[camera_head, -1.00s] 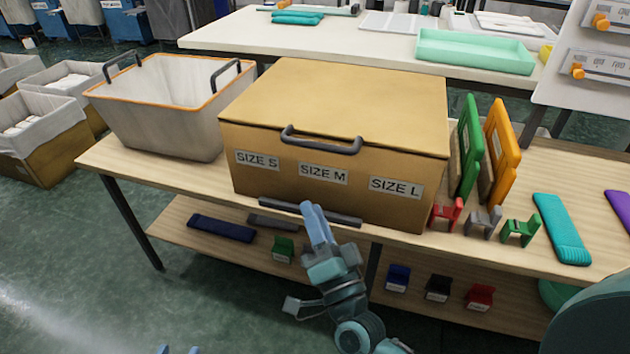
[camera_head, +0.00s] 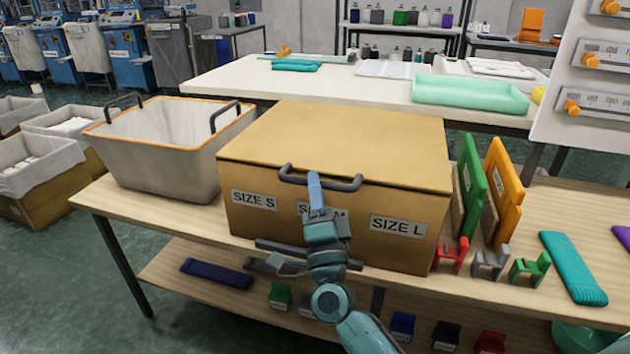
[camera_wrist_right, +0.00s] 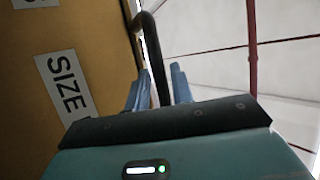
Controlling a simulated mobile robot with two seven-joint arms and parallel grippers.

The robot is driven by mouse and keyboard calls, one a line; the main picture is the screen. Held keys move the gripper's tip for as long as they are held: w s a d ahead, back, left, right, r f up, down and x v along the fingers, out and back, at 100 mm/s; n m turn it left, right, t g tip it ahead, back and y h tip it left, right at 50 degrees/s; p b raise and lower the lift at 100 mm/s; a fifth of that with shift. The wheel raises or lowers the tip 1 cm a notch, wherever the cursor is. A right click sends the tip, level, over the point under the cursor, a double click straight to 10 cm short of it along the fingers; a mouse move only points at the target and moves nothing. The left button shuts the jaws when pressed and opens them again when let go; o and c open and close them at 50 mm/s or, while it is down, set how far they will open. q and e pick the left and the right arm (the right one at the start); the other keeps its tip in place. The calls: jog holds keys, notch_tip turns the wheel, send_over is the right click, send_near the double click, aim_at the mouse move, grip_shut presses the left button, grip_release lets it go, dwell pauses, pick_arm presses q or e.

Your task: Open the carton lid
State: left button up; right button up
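The carton (camera_head: 265,190) is a brown box on the wooden table, with labels SIZE S, SIZE M and SIZE L on its front. Its lid (camera_head: 345,140) lies flat and closed, with a dark handle (camera_head: 345,185) at the front edge. My right gripper (camera_head: 314,180) is at the middle of the handle, in front of the SIZE M label. In the right wrist view, the handle (camera_wrist_right: 150,45) passes between the fingers (camera_wrist_right: 158,88), which are open, with a gap on the right side. Contact with the left finger is unclear. My left gripper is out of view.
A grey bin with an orange rim (camera_head: 165,150) stands left of the carton. Green (camera_head: 470,185) and orange (camera_head: 503,190) panels and small coloured holders stand close on the right. A dark bar (camera_head: 305,253) runs along the carton's lower front. A white table (camera_head: 350,85) is behind.

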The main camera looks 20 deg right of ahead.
jog(key=shift+x, duration=0.85)
grip_shut()
